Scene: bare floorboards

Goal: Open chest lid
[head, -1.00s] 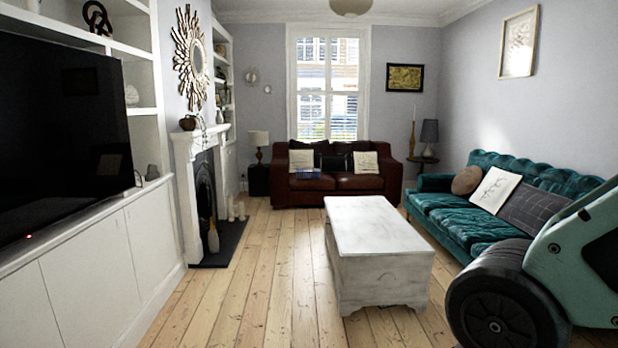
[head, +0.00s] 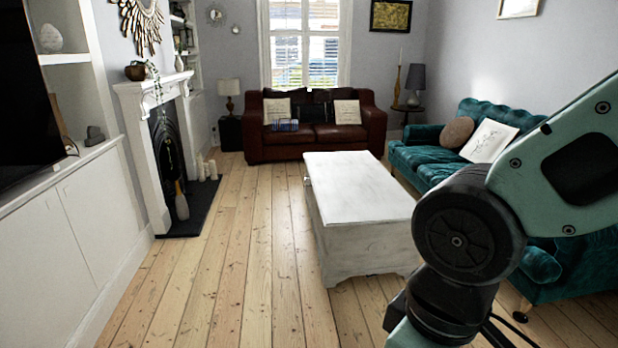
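The chest (head: 368,248) is a long, low, whitewashed wooden box on the floorboards, a little right of the middle. Its flat lid (head: 358,187) is shut. The near short end and the left long side show, and my arm covers part of the near right corner. My arm's dark joint and pale green link fill the right of the view, in front of the chest and the teal sofa. My gripper is outside the picture.
A teal sofa (head: 425,158) stands right of the chest and a brown leather sofa (head: 312,143) stands behind it. A fireplace (head: 165,150) and low white cabinets (head: 85,235) line the left wall. Bare floorboards (head: 225,270) lie clear left of the chest and in front.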

